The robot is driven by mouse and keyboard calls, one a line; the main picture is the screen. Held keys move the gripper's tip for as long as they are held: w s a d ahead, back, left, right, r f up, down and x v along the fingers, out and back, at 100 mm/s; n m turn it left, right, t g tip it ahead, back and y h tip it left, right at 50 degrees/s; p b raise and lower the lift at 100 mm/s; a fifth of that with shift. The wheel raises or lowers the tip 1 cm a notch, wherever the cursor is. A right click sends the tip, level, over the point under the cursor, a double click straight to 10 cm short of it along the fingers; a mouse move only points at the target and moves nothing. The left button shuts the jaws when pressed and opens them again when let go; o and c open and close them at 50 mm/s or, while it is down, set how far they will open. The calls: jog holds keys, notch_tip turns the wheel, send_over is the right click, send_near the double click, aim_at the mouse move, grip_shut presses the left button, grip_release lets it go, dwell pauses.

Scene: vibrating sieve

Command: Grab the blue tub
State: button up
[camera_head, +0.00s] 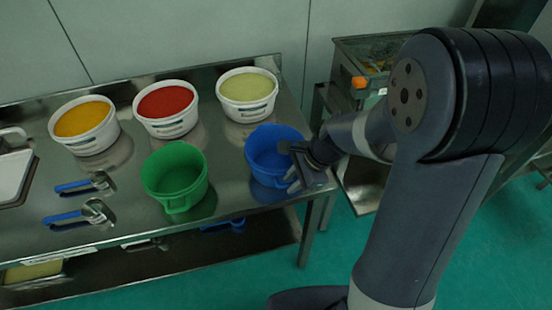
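The blue tub (265,151) stands upright and looks empty at the right end of the steel table (225,185). My gripper (291,172) is at the tub's right side, by its rim and wall. Its fingers are small and dark in this view and overlap the tub's edge. I cannot tell whether they are open or shut, or whether they touch the tub. My arm comes in from the right and hides nothing of the tub but its right edge.
A green tub (176,178) stands left of the blue one. Behind are white tubs with yellow (84,124), red (167,109) and cream (247,93) contents. Two blue-handled scoops (80,214) lie at left. A metal machine (370,60) stands behind my arm.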

jog(key=x, duration=0.3)
jog(key=shift+f, duration=0.35)
jog(key=shift+c, duration=0.5)
grip_shut()
